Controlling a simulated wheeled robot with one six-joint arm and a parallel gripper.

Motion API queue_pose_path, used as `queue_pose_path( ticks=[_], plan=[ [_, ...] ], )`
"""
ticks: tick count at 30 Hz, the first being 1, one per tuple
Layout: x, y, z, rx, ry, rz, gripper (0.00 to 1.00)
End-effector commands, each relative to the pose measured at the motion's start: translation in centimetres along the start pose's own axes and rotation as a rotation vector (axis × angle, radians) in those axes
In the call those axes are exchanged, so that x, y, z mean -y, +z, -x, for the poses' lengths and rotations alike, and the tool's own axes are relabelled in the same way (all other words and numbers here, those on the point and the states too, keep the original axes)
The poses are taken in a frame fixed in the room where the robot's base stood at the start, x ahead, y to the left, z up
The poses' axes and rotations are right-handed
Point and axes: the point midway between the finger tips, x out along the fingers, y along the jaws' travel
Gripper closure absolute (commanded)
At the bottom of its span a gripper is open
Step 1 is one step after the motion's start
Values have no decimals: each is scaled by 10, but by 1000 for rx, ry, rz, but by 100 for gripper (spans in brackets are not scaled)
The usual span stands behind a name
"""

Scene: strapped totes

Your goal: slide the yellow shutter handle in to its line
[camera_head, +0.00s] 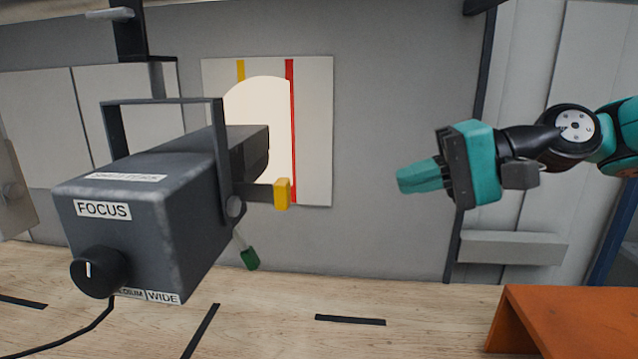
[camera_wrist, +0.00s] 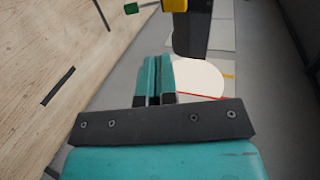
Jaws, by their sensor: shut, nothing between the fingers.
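The yellow shutter handle (camera_head: 283,193) sticks out from the right side of a dark grey spotlight (camera_head: 150,205) in the head view. It also shows at the top edge of the wrist view (camera_wrist: 174,5). Behind it a white panel (camera_head: 315,120) carries a red line (camera_head: 291,130), a short yellow line (camera_head: 241,70) and a bright patch of light (camera_head: 265,105) whose right edge lies close to the red line. My gripper (camera_head: 402,180) is shut and empty, to the right of the handle and apart from it. Its fingers (camera_wrist: 153,75) are together in the wrist view.
A green handle (camera_head: 250,259) hangs below the spotlight. A black focus knob (camera_head: 98,272) and a cable are at its front. An orange block (camera_head: 565,320) stands at the lower right. The space between my gripper and the yellow handle is clear.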

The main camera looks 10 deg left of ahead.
Motion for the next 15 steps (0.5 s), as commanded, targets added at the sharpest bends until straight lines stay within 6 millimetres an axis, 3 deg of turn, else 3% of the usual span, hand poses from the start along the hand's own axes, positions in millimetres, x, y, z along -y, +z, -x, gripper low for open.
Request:
queue_pose_path(
  ticks=[5, 15],
  plan=[
    [5, -3, -11, 9, -28, -22, 100],
    [8, -2, -80, 10, -23, -22, 100]
  ],
)
